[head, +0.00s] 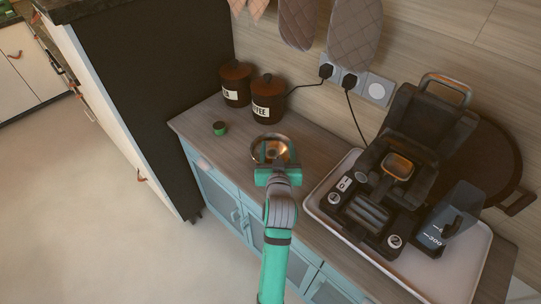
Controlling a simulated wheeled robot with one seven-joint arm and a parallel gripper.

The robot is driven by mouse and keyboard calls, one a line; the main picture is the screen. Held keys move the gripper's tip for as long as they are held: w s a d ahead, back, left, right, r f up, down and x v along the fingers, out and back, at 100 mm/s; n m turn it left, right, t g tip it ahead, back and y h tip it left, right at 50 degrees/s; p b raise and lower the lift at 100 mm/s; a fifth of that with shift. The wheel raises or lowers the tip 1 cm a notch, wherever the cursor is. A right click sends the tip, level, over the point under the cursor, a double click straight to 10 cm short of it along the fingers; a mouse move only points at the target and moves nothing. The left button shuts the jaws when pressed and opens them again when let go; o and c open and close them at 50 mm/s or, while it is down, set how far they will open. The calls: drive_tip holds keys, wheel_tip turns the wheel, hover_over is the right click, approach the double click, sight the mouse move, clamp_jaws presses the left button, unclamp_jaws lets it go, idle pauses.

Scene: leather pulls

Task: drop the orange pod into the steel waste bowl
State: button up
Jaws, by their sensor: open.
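The steel waste bowl (284,142) is round and shiny with warm copper-brown reflections. It stands on the wooden counter, left of the coffee machine. My teal gripper (271,156) is over the front part of the bowl, and its fingers are open. The gripper hides part of the bowl's inside. I cannot make out the orange pod clearly; an orange-brown tint shows inside the bowl, but I cannot tell whether it is a pod or a reflection.
A small green pod or cup (220,128) stands left of the bowl. Two dark canisters (267,99) stand behind. A black coffee machine (385,180) with an orange-rimmed part sits on a white tray (456,278) at right, beside a clear jug (452,222). Plug cords hang at the wall.

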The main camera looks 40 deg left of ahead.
drive_tip(key=shift+d, duration=0.1)
drive_tip(key=v, duration=1)
drive_tip(key=shift+s, duration=0.35)
drive_tip(key=shift+d+r, duration=0.1)
drive_tip(key=shift+d, duration=0.1)
